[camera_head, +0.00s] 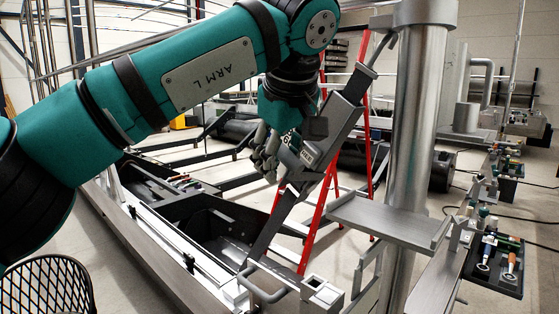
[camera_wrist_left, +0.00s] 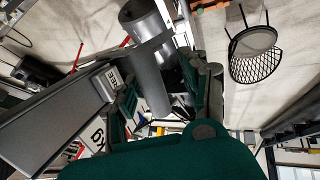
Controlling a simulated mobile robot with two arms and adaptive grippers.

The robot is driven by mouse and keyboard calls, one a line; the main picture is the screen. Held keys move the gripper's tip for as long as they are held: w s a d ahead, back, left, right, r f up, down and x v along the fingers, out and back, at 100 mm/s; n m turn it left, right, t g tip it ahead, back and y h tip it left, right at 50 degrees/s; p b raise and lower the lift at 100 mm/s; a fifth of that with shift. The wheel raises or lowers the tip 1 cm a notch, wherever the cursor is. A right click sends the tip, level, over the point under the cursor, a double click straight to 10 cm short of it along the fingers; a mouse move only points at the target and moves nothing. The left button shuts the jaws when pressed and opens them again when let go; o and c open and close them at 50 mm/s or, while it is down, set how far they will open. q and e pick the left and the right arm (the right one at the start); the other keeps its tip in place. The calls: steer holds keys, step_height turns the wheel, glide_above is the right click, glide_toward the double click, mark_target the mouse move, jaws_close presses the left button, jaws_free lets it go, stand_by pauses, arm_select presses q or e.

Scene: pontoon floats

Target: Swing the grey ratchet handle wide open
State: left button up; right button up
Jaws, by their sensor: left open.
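The grey ratchet handle (camera_head: 342,112) looks to be the broad grey bar of a long slanted assembly, which leans up to the right beside a steel post. A small labelled block (camera_head: 308,157) sits on its left side. A hook end shows at the top and another at the bottom. My left gripper (camera_head: 266,155) is open, at the left of the labelled block and pointing down. I cannot tell if its fingers touch the assembly. In the left wrist view, the grey bar (camera_wrist_left: 55,125) fills the left side, with the label close to the camera. My right gripper is out of view.
The thick steel post (camera_head: 408,125) stands just right of the assembly, with a flat steel shelf (camera_head: 385,220) attached. A red ladder (camera_head: 312,235) stands behind. A dark open-topped float (camera_head: 215,235) lies below left. Tool trays (camera_head: 495,265) stand at right.

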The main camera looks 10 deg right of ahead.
arm_select(q)
steer(key=v, duration=1.1)
steer(key=shift+a, duration=0.2)
steer(key=shift+s, duration=0.1)
